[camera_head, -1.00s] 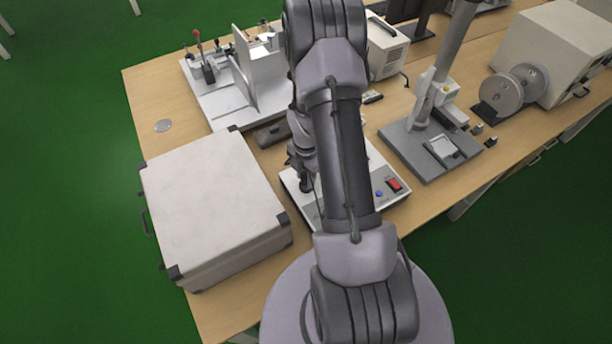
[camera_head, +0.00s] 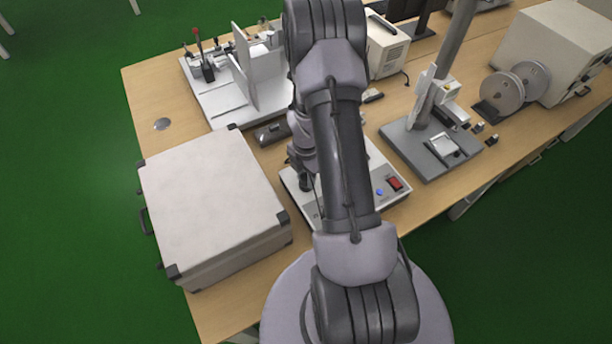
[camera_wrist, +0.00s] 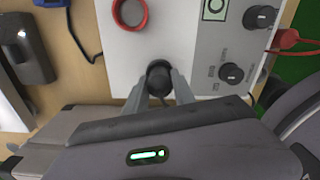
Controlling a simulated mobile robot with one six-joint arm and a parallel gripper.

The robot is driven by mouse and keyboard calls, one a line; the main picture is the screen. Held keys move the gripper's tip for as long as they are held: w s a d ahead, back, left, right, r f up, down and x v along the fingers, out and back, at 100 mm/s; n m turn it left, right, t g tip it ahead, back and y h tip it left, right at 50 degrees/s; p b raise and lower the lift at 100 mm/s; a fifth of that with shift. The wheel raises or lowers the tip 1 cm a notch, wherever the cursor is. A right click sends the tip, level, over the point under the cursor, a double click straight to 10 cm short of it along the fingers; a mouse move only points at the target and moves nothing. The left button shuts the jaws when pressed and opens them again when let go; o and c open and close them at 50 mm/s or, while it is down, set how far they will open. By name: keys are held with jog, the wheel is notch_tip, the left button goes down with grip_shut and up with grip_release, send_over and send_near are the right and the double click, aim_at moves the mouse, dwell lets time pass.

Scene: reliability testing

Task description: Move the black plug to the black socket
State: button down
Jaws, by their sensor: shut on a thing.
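My gripper (camera_wrist: 158,84) is shut on the black plug (camera_wrist: 159,76), a round dark piece between the two grey fingertips in the wrist view. The plug is over the white panel of a device, below the red socket ring (camera_wrist: 130,13). The black socket cannot be made out separately; the plug and fingers may cover it. I cannot tell whether the plug is seated or just above the panel. In the head view my gripper (camera_head: 304,183) is low over the left part of the white device (camera_head: 391,198), and my arm hides much of it.
Black knobs (camera_wrist: 231,74) and a red cable (camera_wrist: 288,39) are right of the plug. A large pale case (camera_head: 205,200) stands to the left on the table. A stand with a grey base (camera_head: 405,146) is to the right. A dark handheld object (camera_head: 271,132) lies behind the case.

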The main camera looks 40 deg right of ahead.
jog(key=shift+f, duration=0.15)
jog(key=c, duration=1.3)
grip_release()
notch_tip(320, 180, up, 11)
jog(key=p, duration=0.8)
